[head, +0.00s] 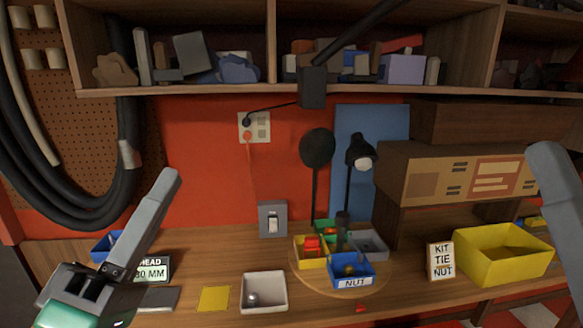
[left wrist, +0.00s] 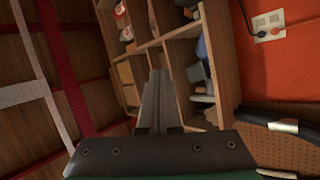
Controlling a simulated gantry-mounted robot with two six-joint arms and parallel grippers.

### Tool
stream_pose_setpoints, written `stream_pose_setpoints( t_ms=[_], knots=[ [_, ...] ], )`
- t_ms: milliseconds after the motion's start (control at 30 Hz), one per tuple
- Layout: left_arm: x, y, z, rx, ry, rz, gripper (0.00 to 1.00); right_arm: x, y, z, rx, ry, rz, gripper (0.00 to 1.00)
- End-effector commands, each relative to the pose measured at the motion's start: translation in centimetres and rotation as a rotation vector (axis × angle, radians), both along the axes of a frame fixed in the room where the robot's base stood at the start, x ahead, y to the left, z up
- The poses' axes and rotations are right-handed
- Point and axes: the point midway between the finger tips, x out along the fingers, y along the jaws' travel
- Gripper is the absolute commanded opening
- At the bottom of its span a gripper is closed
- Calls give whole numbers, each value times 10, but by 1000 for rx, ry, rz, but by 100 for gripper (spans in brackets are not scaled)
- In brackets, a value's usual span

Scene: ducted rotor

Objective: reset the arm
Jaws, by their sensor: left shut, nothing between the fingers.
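My left gripper (head: 142,225) is at the lower left of the head view, raised in front of the bench's left end. Its grey fingers are together, point up and to the right, and hold nothing. In the left wrist view the shut fingers (left wrist: 155,100) point toward the wooden shelf compartments (left wrist: 180,60), apart from them as far as I can tell. At the right edge of the head view a grey finger-like part (head: 558,210) shows, likely of my right gripper; its opening cannot be made out.
A round turntable (head: 375,283) carries several coloured bins, one labelled NUT (head: 352,272). A white tray (head: 264,306), a yellow square (head: 214,298), a KIT TIE NUT sign (head: 440,261) and a yellow crate (head: 500,255) are on the bench. A lamp (head: 360,152) stands behind.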

Motion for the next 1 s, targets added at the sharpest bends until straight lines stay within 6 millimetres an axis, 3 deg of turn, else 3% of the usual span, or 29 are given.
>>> stream_pose_setpoints(
  t_ms=[33,133,233,300,333,400,567,1000],
  knots=[
    [-32,1,28,119,-125,141,0,0,0,0,0,0,0,50],
    [-81,23,57,366,-293,515,0,0,0,0,0,0,0,50],
    [-101,42,60,594,-335,832,0,0,0,0,0,0,0,50],
    [-94,47,56,766,-324,982,0,0,0,0,0,0,0,50],
    [-94,46,64,818,-332,1023,0,0,0,8,0,2,0,50],
    [-94,46,113,804,-332,1011,0,0,0,56,0,2,0,50],
    [-93,46,180,803,-331,1008,0,0,0,125,0,-1,0,50],
    [-93,46,387,802,-331,1005,0,0,0,331,0,0,0,50]
  ],
)
